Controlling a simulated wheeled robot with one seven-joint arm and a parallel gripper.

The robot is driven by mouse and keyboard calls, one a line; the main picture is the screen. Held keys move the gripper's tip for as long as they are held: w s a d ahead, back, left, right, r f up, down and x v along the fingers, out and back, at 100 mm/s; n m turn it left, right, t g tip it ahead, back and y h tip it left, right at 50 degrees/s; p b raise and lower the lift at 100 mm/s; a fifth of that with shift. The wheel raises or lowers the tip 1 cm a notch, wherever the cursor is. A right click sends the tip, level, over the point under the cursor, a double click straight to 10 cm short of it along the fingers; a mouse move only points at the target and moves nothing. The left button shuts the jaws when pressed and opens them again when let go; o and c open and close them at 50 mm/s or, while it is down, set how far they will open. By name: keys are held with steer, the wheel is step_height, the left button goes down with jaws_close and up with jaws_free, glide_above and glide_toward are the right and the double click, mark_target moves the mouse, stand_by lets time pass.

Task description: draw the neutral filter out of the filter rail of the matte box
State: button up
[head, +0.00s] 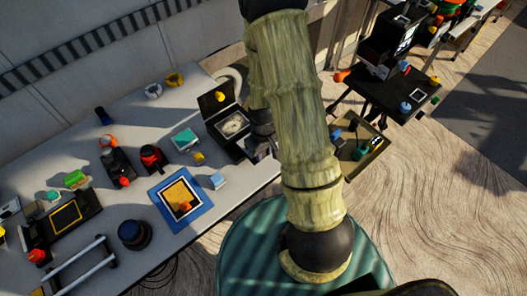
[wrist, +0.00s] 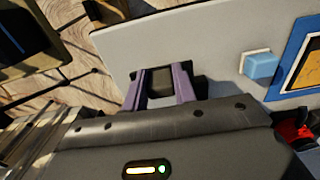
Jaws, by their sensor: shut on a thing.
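My gripper (wrist: 160,83) shows its two purple fingers in the wrist view, closed on a small dark piece (wrist: 159,84). It appears to be the neutral filter, held between the fingertips above the pale table top. More black material shows beside the fingers; I cannot tell whether it belongs to the held piece. In the head view my gripper (head: 262,145) is at the table's right end, beside an open black case, and partly hidden by my arm. I cannot clearly pick out the matte box or its filter rail.
The open black case (head: 222,104) stands by the table's right edge. A light blue block (head: 218,181) and a blue mat (head: 160,197) lie nearby. A tool tray (head: 373,158) is to the right. A black cart (head: 392,98) stands beyond it.

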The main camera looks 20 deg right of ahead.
steer(key=shift+w+r+p, duration=0.1)
steer(key=shift+r+p, duration=1.15)
steer(key=shift+r, duration=0.5)
steer(key=shift+a, duration=0.1)
steer(key=shift+d+r, duration=0.1)
steer(key=shift+d, duration=0.15)
